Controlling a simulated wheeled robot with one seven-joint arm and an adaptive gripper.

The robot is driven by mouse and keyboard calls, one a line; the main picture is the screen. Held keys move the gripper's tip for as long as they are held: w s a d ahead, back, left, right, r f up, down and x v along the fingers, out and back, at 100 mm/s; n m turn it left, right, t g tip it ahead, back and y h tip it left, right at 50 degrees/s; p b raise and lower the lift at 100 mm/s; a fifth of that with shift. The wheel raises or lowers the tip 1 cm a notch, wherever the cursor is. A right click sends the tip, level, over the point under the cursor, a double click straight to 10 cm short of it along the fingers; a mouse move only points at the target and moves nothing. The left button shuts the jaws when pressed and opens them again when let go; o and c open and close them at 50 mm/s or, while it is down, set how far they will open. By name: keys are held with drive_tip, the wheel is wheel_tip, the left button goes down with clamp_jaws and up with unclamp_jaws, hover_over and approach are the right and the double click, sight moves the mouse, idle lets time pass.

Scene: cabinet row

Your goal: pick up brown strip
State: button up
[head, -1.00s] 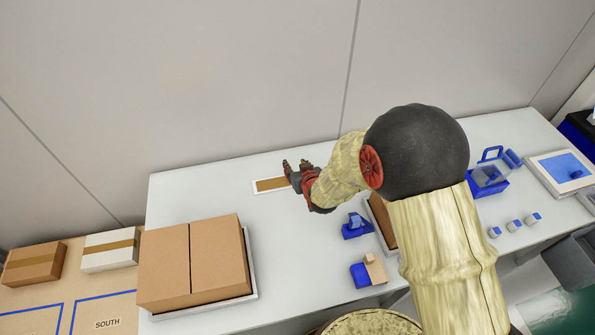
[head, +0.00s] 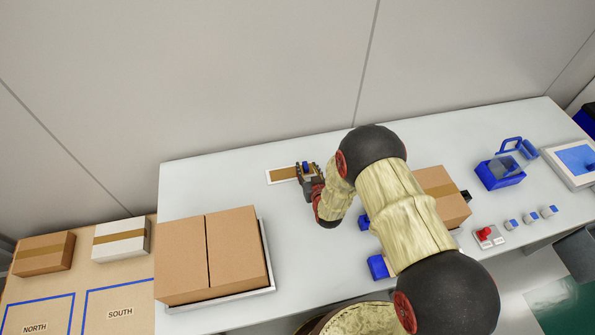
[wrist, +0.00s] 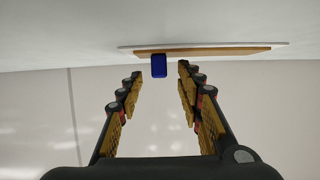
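The brown strip (head: 284,174) lies on a white plate (head: 268,180) near the back edge of the table; its right end is hidden behind my gripper. In the wrist view the brown strip (wrist: 220,50) crosses ahead of my fingers, with a small blue block (wrist: 158,65) at its near side. My gripper (head: 307,172) is over the right part of the strip. In the wrist view its fingers (wrist: 160,72) are apart, with the blue block in line with the gap between their tips. I cannot tell whether they touch it.
Another box (head: 443,198), a red button (head: 485,234) and a blue caddy (head: 500,172) are to the right. A wall (head: 200,80) rises behind the table. The table is clear left of the strip.

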drive_tip(key=shift+w+a+f, duration=0.15)
drive_tip(key=shift+w+f, duration=0.1)
drive_tip(key=shift+w, duration=0.4)
drive_tip(key=shift+c, duration=0.2)
drive_tip(key=c, duration=0.8)
drive_tip(key=shift+c, duration=0.2)
drive_tip(key=shift+r, duration=0.15)
